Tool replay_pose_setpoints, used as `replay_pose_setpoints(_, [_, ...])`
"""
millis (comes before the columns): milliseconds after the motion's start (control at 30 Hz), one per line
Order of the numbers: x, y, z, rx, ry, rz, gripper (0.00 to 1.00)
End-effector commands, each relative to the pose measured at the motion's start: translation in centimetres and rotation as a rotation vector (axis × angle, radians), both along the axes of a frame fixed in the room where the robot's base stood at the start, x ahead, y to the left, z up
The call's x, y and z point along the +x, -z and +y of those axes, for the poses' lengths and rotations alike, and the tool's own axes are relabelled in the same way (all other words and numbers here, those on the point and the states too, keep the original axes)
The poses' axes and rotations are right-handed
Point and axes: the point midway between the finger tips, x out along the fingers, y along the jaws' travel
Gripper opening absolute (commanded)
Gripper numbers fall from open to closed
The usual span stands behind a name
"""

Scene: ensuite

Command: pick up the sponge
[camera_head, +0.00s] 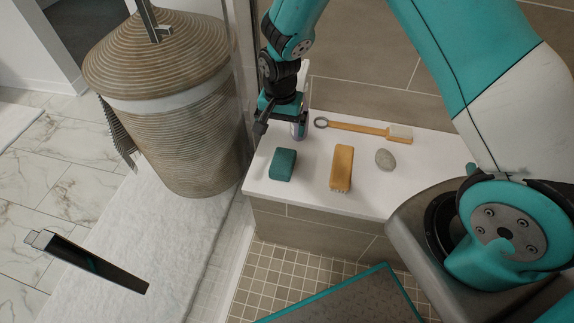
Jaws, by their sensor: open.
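A teal block, which looks like the sponge (283,165), lies flat near the left end of the white bench ledge (330,200). My gripper (281,122) hangs from the arm at the back left of the ledge, above and behind the teal block in the picture. The gripper is open, and nothing shows between its fingers. It is apart from the block.
On the ledge, right of the block, are a wooden nail brush (342,168), a grey stone (384,159) and a long-handled wooden brush (362,128). A wicker basket (180,130) stands left, beside a glass panel edge. Tiled wall backs the ledge.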

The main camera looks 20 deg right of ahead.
Motion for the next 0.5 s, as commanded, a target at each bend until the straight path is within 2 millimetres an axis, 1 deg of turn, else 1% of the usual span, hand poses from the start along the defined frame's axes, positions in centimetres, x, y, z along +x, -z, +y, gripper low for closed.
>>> replay_pose_setpoints(33, [-0.1,1.6,-0.1,-0.001,0.0,0.006,0.99])
replay_pose_setpoints(200, [-0.2,5.5,-0.1,-0.001,0.0,0.006,0.99])
replay_pose_setpoints(300, [-0.2,7.5,-0.1,0.0,-0.001,0.005,0.99])
replay_pose_setpoints(400, [-0.1,8.9,-0.1,0.0,-0.001,0.002,0.99])
replay_pose_setpoints(500, [-0.1,9.7,-0.1,0.0,-0.001,0.002,0.99])
